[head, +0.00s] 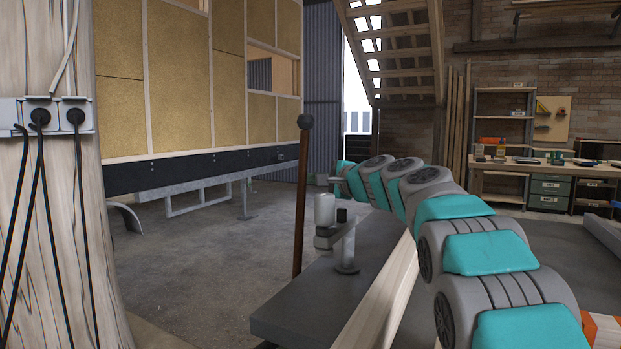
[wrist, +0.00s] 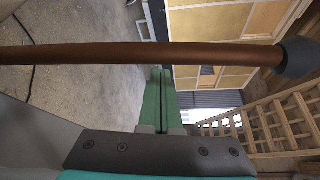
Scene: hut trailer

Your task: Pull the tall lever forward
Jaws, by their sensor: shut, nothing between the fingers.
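The tall lever (head: 301,200) is a slim brown rod with a dark round knob on top. In the wrist view my gripper (wrist: 159,70) shows two green fingers pressed together and empty. Their tips are close beside the rod; I cannot tell if they touch it.
A grey bench top (head: 300,312) with a metal fixture (head: 346,245) lies below my arm. A wooden post (head: 50,220) with sockets and black cables stands at left. A hut trailer (head: 190,90) and wooden stairs (head: 398,45) are behind. The concrete floor (head: 215,245) at left is open.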

